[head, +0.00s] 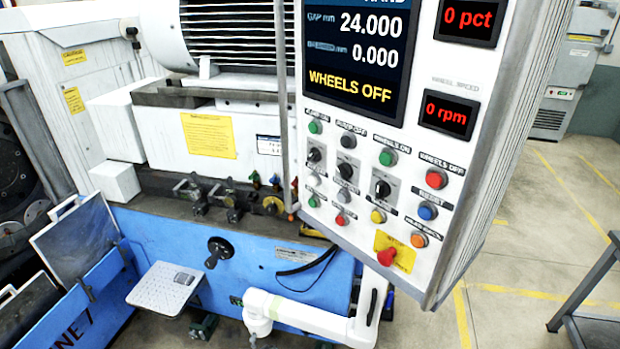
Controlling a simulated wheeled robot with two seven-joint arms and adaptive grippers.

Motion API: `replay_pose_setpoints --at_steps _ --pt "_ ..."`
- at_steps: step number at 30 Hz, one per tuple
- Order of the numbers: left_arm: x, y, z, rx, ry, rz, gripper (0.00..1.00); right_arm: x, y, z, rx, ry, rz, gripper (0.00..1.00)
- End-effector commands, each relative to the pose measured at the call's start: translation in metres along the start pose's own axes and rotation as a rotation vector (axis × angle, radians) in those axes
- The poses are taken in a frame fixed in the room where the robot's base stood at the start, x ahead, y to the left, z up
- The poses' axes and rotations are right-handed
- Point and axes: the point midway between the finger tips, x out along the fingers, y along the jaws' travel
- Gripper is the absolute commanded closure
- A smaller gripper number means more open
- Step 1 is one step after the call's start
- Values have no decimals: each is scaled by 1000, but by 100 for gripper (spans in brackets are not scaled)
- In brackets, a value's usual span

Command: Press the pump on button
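The control panel (405,130) of the grinder fills the upper right of the head view, tilted, with its buttons facing me. At the top left of its button field is a green round button (315,127); the small label above it is blurred and looks like "PUMP ON". A black button (347,142) sits to its right, then a second green button (387,157) labelled "WHEELS ON". Another green button (313,201) sits lower down in the left column. I cannot tell whether any button is pressed in. Neither of my grippers is in view.
The screen (355,50) reads "WHEELS OFF". A red mushroom button (386,256) on a yellow plate is low on the panel. A thin upright bar (282,100) stands at the panel's left edge. Blue machine body (245,255) lies left; open floor (540,215) lies right.

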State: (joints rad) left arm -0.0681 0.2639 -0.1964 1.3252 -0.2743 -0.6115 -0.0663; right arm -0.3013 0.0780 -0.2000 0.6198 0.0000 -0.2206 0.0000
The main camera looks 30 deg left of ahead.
Motion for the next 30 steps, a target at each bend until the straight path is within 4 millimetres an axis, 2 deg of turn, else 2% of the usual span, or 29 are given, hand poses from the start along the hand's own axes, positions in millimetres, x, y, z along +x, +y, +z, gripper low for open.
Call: replay_pose_setpoints --at_steps 1,3,8,15,21,30 --pt "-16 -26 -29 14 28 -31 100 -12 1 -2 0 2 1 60" --pt "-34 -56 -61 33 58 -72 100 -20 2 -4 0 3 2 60" --pt "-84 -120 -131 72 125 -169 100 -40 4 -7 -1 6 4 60" --pt "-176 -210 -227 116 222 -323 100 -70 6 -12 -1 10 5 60" --pt "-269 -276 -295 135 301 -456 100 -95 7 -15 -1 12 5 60" --pt "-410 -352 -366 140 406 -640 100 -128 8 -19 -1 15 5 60"
